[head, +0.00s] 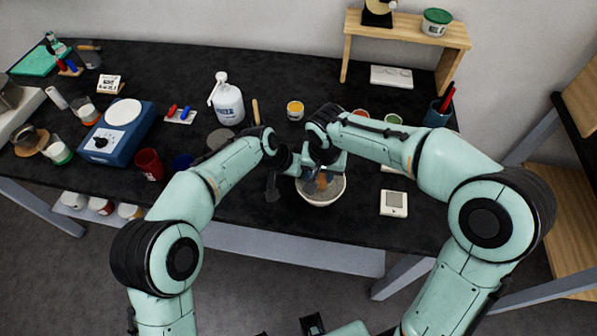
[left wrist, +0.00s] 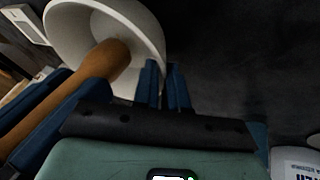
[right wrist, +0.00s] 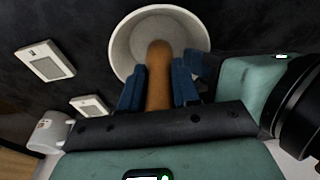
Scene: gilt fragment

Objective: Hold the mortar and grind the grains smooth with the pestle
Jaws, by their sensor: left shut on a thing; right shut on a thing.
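The mortar (head: 309,197) is a pale bowl standing on the black bench, with a grey speckled inside. My left gripper (left wrist: 166,75) is shut on the mortar's rim, at the bowl's left side in the head view. My right gripper (right wrist: 158,85) is shut on the brown wooden pestle (right wrist: 158,75), above the bowl. The pestle's end reaches into the mortar (right wrist: 120,50); it also shows in the left wrist view (left wrist: 108,60). Separate grains cannot be made out, and the pestle's tip is partly hidden in the head view.
A white squeeze bottle (head: 229,105) and a yellow-labelled jar (head: 295,110) stand behind the grippers. A blue hotplate (head: 118,130) and a dark red cup (head: 149,163) are to the left. A small white device (head: 394,203) lies right of the mortar.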

